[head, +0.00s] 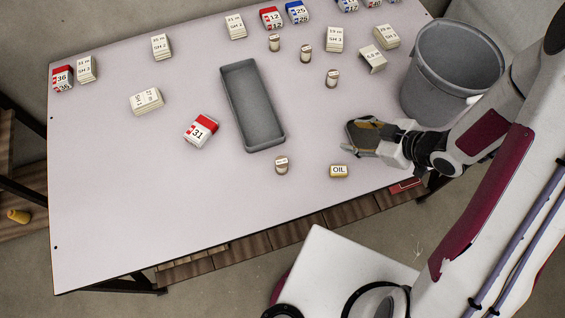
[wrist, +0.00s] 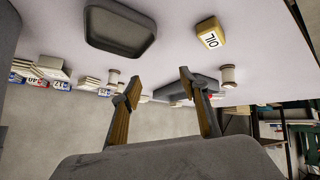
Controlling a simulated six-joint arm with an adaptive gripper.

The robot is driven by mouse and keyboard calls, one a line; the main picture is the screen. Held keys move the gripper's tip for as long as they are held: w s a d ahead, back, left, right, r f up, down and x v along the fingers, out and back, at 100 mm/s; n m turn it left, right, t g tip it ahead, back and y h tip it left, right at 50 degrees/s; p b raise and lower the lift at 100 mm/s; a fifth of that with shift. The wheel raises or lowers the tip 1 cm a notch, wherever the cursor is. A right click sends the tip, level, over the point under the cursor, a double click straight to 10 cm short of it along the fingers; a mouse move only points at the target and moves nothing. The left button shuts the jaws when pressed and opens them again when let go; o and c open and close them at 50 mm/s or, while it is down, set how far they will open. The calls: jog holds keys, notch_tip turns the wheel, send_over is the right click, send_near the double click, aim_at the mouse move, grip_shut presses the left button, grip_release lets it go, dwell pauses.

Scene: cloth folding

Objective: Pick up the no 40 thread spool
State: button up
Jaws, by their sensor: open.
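Several small thread spools stand upright on the table. In the head view one spool (head: 281,165) is near the front, left of the oil box. Three more stand further back: a near one (head: 332,78), a middle one (head: 306,53) and a far one (head: 274,43). Their numbers are too small to read, so I cannot tell which is no 40. My gripper (head: 362,137) is open and empty over the table's right side, apart from the spools. In the wrist view its fingers (wrist: 160,88) are spread, with one spool (wrist: 228,77) beyond the right finger and another (wrist: 112,78) left.
A yellow oil box (head: 339,171) lies near the front edge. A grey tray (head: 282,138) is at mid-table, with a red-white box (head: 201,130) left of it. A grey bucket (head: 410,98) stands right, behind my gripper. Cartons line the back. The front left is clear.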

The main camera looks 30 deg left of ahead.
aim_at(286, 165)
jog(key=s+a, duration=0.1)
jog(key=s+a+f+g+y, duration=0.1)
jog(key=s, duration=0.1)
jog(key=s+a+f+n+g+y, duration=0.1)
jog(key=s, duration=0.1)
jog(key=shift+s+a+f, duration=0.1)
jog(key=shift+a, duration=0.15)
jog(key=s+a+y, duration=0.1)
jog(key=s, duration=0.1)
jog(key=s+a+g+y, duration=0.1)
jog(key=s, duration=0.1)
jog(key=s+a+g, duration=0.1)
jog(key=s, duration=0.1)
jog(key=shift+s+f+n+y, duration=0.15)
jog(key=shift+s+n+y, duration=0.15)
jog(key=shift+n+y, duration=0.1)
jog(key=shift+s+a+g, duration=0.15)
jog(key=shift+s+g, duration=0.15)
jog(key=shift+a, duration=0.15)
jog(key=shift+x, duration=1.15)
jog(key=shift+a, duration=0.1)
jog(key=shift+w+f+x, duration=0.1)
jog(key=shift+w+x, duration=0.05)
jog(key=shift+x, duration=1.1)
jog(key=shift+w+f+x, duration=0.15)
jog(key=shift+x, duration=1.1)
jog(key=shift+s, duration=0.1)
jog(key=c, duration=1.1)
